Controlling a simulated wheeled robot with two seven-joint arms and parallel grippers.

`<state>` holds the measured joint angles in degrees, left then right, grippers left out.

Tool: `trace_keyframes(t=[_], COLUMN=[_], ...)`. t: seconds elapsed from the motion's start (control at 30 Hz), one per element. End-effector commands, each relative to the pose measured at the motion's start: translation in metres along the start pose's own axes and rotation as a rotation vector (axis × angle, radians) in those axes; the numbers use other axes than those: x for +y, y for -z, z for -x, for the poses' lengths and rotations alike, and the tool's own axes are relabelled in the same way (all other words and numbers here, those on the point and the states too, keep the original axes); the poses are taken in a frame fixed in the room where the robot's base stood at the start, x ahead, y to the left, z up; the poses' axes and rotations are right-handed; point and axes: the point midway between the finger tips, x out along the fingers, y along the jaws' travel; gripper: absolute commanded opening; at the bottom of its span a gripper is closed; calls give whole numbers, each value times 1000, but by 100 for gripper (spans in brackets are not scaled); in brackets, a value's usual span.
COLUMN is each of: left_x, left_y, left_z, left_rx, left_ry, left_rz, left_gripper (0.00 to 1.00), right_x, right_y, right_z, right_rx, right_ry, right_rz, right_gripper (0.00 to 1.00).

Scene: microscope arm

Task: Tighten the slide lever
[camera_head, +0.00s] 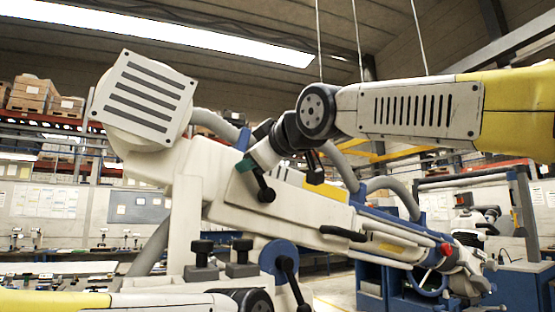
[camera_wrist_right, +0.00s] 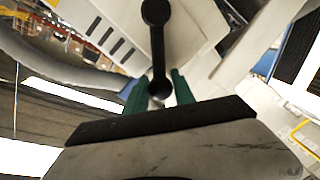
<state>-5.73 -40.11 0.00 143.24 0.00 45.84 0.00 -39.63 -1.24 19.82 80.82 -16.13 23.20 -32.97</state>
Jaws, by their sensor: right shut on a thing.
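The slide lever is a black bar with rounded ends. In the head view the lever (camera_head: 264,188) hangs down beside the white microscope arm (camera_head: 300,212). My right gripper (camera_head: 244,165) reaches down to it from the upper right. In the right wrist view the green fingertips of my right gripper (camera_wrist_right: 159,92) are on either side of the lever's near end, shut on it. The lever (camera_wrist_right: 157,48) extends up the picture from between them to its other rounded end. My left arm shows only in part at the bottom left of the head view, and its gripper is out of view.
A slotted white head (camera_head: 145,98) tops the microscope arm at the left. Another black lever (camera_head: 288,272), black knobs (camera_head: 242,258) and a grey hose (camera_head: 220,125) are close by. Shelves with cardboard boxes (camera_head: 33,92) stand far behind.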

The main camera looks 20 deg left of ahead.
Motion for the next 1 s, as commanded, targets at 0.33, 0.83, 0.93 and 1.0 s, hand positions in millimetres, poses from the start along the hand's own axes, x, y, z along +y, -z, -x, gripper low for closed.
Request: trace_keyframes(t=[0.33,0.83,0.93,1.0], left_x=[0,0,0,0], left_y=[0,0,0,0], left_z=[0,0,0,0], left_rx=[0,0,0,0], left_ry=[0,0,0,0], left_rz=[0,0,0,0], left_gripper=[80,80,80,80], right_x=[-13,-15,-15,-14], right_y=[-2,-4,-4,-4], right_z=[-2,-2,-2,-2], right_rx=[-17,-21,-21,-21], right_ry=[6,7,7,6], right_rz=[146,174,174,174], right_gripper=[0,0,35,48])
